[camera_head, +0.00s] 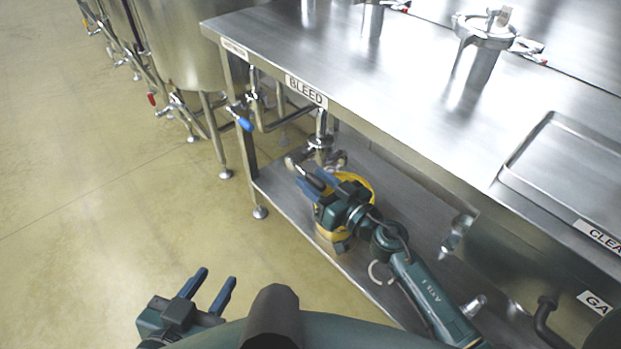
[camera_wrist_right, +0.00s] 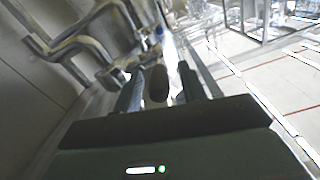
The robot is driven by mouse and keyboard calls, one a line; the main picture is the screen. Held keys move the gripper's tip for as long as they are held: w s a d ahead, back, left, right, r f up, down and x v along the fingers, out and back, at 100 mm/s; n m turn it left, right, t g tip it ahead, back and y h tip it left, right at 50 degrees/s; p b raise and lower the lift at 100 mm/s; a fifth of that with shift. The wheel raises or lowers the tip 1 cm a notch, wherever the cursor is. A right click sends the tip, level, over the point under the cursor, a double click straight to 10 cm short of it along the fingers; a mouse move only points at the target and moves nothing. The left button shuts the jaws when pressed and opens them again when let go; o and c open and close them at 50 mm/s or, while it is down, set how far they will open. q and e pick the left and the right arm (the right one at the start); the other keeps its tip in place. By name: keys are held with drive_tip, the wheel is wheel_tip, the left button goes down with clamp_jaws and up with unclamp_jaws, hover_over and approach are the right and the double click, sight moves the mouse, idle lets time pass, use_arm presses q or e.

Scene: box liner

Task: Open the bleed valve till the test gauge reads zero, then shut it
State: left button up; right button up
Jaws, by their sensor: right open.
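A BLEED label (camera_head: 306,90) is on the table's front edge. Below it a steel pipe and valve (camera_head: 320,145) hang under the tabletop. A dark handle (camera_head: 307,177) extends from this valve; in the right wrist view a dark rounded handle (camera_wrist_right: 158,84) lies between the fingers. My right gripper (camera_head: 313,182) is open, its fingers on either side of the handle; contact cannot be told. My left gripper (camera_head: 217,277) is open and empty over the floor, away from the table. No readable test gauge dial shows.
A yellow round object (camera_head: 360,184) is on the lower shelf, partly hidden by my right gripper. Steel tanks (camera_head: 185,45) stand at upper left. A tray (camera_head: 568,150) is on the tabletop. The floor at left is clear.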

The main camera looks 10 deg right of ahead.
drive_tip(key=shift+x, duration=0.95)
clamp_jaws()
